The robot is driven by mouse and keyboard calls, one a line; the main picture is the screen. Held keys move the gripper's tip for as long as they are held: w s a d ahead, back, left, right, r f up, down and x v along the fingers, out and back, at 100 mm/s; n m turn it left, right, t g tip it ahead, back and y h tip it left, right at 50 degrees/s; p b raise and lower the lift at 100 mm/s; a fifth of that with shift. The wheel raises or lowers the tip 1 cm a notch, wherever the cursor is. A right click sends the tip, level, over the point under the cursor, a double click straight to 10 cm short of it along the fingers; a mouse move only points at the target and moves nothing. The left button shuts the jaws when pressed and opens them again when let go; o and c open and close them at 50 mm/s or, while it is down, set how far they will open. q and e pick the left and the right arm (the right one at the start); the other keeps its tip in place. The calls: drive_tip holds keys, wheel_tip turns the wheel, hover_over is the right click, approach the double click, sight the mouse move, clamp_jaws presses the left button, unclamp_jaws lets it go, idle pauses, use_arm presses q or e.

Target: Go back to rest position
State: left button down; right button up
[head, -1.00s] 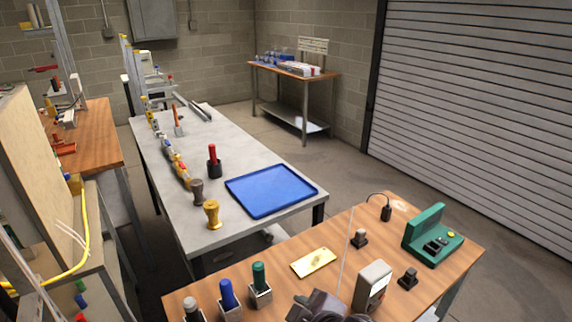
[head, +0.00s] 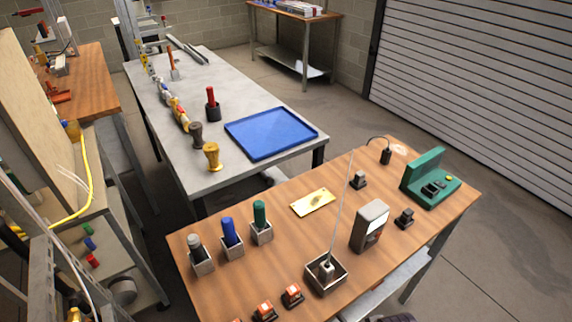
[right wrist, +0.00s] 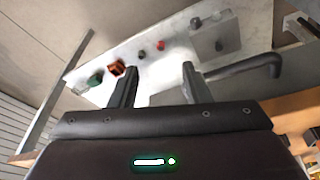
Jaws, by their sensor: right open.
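My right gripper (right wrist: 158,82) shows in the right wrist view with its two dark fingers apart and nothing held between them. Beyond the fingers is a pale panel with a green knob (right wrist: 95,80), an orange-red part (right wrist: 117,68) and small red and dark knobs. A dark curved bar (right wrist: 245,66) lies just right of the fingers; I cannot tell whether it touches. In the head view only a dark piece, probably of my right arm, shows at the bottom edge. My left gripper is not in view.
A wooden table (head: 290,262) in front holds a grey meter (head: 370,226), a green device (head: 430,180), a brass plate (head: 313,202) and several coloured-handled tools. A grey table (head: 215,90) behind bears a blue tray (head: 270,133). Floor is clear near the shutter (head: 480,80).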

drive_tip(key=s+d+f+g+b, duration=0.1)
drive_tip(key=s+f, duration=0.3)
drive_tip(key=f, duration=0.8)
drive_tip(key=s+f, duration=0.4)
drive_tip(key=f, duration=0.9)
drive_tip(key=s+d+f+g, duration=0.1)
drive_tip(key=s+d+f, duration=0.2)
drive_tip(key=s+f, duration=0.8)
drive_tip(key=s, duration=0.4)
drive_tip(key=shift+s+f+b, duration=0.3)
drive_tip(key=shift+f+b, duration=0.1)
